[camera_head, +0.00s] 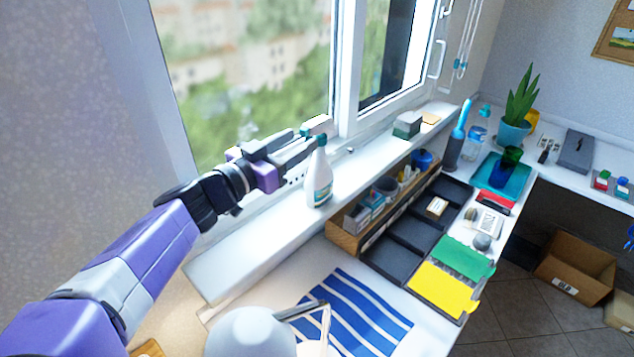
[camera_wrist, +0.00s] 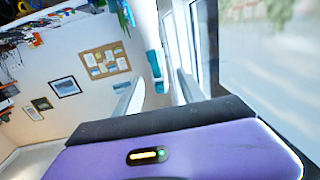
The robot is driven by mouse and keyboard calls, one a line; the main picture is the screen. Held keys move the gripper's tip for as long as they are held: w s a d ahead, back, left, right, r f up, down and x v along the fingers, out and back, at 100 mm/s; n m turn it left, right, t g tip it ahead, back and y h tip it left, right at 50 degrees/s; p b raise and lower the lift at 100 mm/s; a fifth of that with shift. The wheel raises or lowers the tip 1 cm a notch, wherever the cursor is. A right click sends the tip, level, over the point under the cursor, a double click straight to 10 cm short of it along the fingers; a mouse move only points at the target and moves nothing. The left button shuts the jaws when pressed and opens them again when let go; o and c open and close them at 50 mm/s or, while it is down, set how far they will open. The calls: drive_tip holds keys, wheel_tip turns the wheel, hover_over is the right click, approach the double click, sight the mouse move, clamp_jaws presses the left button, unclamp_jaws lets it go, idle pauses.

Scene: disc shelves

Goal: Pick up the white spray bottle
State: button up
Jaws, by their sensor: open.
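The white spray bottle (camera_head: 318,181) stands upright on the white window sill in the head view. Its body is white with a label, and a green part shows near its top. My gripper (camera_head: 314,139) is open beside the bottle's upper part, its fingers stretching towards the bottle's head from the left. In this view the fingertips overlap the bottle's top; I cannot tell whether they touch it.
The window (camera_head: 250,80) stands close behind my gripper. A wooden organizer (camera_head: 347,243) with small items sits below the sill, right of the bottle. A green-grey box (camera_head: 407,125) stands farther along the sill. A striped blue cloth (camera_head: 352,312) and a white lamp (camera_head: 250,333) are in front.

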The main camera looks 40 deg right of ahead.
sight(320, 129)
drive_tip(key=d+p, duration=0.1)
drive_tip(key=d, duration=0.1)
drive_tip(key=d+p, duration=0.1)
drive_tip(key=d, duration=0.4)
drive_tip(key=shift+w+p, duration=0.25)
drive_tip(key=shift+p, duration=0.15)
drive_tip(key=shift+d+f, duration=0.1)
drive_tip(key=shift+d, duration=0.3)
clamp_jaws()
idle(0.8)
